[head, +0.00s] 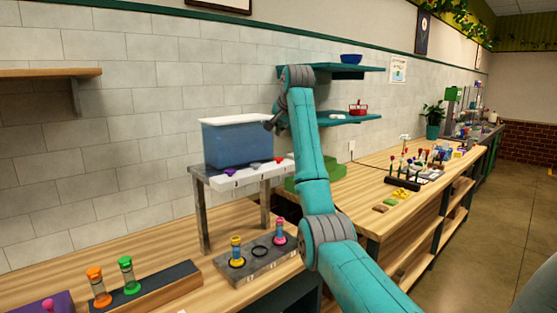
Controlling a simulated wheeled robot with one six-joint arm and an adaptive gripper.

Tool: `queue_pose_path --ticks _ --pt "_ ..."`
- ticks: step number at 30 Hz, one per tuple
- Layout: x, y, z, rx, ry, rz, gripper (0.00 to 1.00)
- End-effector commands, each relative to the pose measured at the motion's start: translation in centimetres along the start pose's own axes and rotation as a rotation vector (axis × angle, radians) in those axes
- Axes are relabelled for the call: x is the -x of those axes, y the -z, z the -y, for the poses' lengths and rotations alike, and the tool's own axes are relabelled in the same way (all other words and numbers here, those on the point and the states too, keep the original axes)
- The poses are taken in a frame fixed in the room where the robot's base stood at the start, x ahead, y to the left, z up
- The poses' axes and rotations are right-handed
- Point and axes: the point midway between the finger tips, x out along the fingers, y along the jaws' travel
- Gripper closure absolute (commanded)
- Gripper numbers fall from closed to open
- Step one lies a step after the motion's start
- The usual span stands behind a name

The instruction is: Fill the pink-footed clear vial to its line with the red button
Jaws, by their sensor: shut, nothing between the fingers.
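The pink-footed vial (280,231) stands upright in the right place of a grey rack (232,271) under the dispenser. It is small, and its line and fill level cannot be made out. The dispenser has a blue tank (237,146) on a grey stand. On its white front bar (245,179) are a purple button (230,172), a pale one (254,165) and the red button (278,160) at the right. My gripper (268,126) is small and dark at the tank's right end, above the red button and apart from it. It is shut and empty, partly hidden by my wrist.
A yellow-footed vial (237,252) stands in the rack's left place; the middle ring (259,252) is empty. A green tray (302,184) and shelves lie behind my arm.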

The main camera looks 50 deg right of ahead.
Motion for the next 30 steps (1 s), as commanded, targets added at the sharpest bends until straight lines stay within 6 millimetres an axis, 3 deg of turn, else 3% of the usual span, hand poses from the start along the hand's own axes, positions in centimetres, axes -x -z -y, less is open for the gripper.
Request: queue_pose_path --ticks 15,30 --pt "-3.9 -2.9 -2.9 0.0 0.0 0.0 1.0" --pt "-4.3 -3.2 -3.2 0.0 0.0 0.0 1.0"
